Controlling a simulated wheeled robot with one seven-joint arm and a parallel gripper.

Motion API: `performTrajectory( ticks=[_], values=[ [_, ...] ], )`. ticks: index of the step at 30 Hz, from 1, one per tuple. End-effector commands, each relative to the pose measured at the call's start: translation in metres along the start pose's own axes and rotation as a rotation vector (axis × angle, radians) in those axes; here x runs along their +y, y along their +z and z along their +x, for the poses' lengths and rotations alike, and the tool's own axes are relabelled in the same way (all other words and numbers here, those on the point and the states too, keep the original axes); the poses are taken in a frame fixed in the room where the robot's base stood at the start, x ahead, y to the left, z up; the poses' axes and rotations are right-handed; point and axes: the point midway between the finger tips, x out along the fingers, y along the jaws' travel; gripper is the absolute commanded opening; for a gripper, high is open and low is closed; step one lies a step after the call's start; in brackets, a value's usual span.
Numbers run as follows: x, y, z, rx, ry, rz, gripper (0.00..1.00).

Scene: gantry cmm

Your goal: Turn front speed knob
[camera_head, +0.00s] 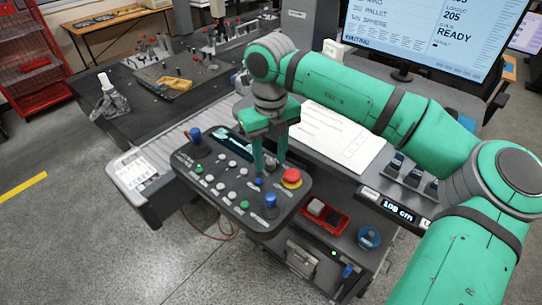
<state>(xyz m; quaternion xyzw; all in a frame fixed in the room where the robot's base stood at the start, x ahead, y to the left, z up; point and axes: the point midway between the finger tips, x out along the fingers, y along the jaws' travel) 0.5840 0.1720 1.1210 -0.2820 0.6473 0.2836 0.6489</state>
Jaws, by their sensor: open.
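A dark control box (228,215) with rounded corners stands at the front of the bench. On it are a blue-topped stick (196,138) at the back left and another blue-topped stick or knob (270,203) at the front. A small blue knob (258,182), a red mushroom button (291,177) and several white and green buttons lie between. I cannot tell which one is the speed knob. My gripper (270,168) points down, open and empty, over the right half of the box, close to the small blue knob and left of the red button. Its fingertips partly hide the panel there.
A screen (430,35) stands at the back right. Papers (335,135) lie behind the box, and a keyboard-like pad (137,170) is at its left. A red tray (325,215) and blue tape roll (368,237) sit lower right.

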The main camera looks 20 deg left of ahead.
Motion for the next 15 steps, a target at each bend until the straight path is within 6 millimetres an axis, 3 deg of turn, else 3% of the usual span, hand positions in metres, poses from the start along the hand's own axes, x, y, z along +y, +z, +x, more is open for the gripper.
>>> performTrajectory(
  ticks=[7, 15],
  values=[
    [-0.001, 0.000, -0.017, 0.000, -0.003, 0.002, 0.40],
    [-0.001, -0.001, -0.069, -0.001, -0.003, 0.003, 0.40]
  ],
)
